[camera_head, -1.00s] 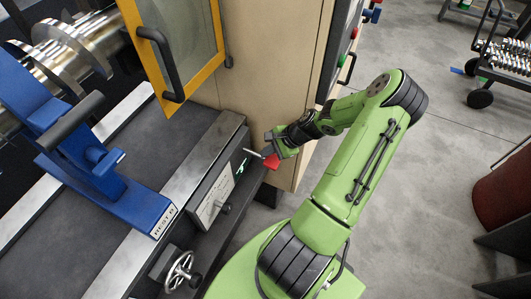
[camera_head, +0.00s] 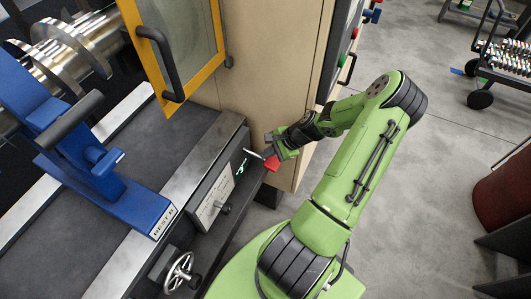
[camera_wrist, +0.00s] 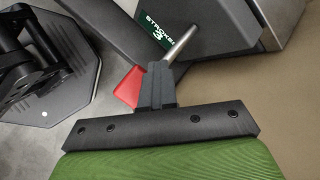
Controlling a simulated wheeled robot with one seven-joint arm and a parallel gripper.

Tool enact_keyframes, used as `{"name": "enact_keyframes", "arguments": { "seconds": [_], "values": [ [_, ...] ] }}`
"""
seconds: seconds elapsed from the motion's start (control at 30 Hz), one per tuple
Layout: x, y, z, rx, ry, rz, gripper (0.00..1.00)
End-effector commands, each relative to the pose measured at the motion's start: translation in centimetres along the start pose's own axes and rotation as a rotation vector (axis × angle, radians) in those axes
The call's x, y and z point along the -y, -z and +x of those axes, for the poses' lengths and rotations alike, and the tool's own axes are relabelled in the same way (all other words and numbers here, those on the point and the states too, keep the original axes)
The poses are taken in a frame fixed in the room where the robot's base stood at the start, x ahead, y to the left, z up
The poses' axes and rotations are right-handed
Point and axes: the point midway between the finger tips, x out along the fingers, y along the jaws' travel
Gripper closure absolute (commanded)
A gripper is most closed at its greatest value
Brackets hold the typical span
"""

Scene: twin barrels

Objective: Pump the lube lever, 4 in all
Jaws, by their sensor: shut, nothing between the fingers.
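The lube lever (camera_head: 254,154) is a thin pale metal rod sticking out of the grey side of the machine. A red piece (camera_head: 271,162) is at its outer end. In the wrist view the rod (camera_wrist: 178,70) runs to behind my fingertips, and the red piece (camera_wrist: 127,90) shows to their left, partly hidden by them. My gripper (camera_head: 269,153) is shut and empty, right at the lever's outer end. In the wrist view its fingers (camera_wrist: 155,80) overlap the lever; I cannot tell whether they touch. A green counter (camera_wrist: 162,33) by the rod's base seems to read "STROKES 3".
A white panel with a black knob (camera_head: 224,209) and a handwheel (camera_head: 179,272) are on the machine's front, nearer me. A beige cabinet (camera_head: 265,80) stands close behind my gripper. The yellow-framed door (camera_head: 180,45) is above left. Open floor (camera_head: 440,150) lies to the right.

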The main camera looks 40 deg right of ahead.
Motion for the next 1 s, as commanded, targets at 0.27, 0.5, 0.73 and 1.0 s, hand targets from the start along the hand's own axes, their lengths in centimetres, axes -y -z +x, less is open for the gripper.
{"name": "enact_keyframes", "arguments": {
  "seconds": [0.27,0.5,0.73,1.0],
  "values": [
    [0.7,-0.7,-1.2,-0.003,-0.002,0.001,1.00],
    [1.5,-1.4,-2.3,-0.003,-0.001,0.001,1.00],
    [1.9,-1.8,-2.8,-0.002,-0.001,0.001,1.00],
    [2.0,-2.0,-2.9,-0.001,-0.001,0.000,1.00]
  ]
}}
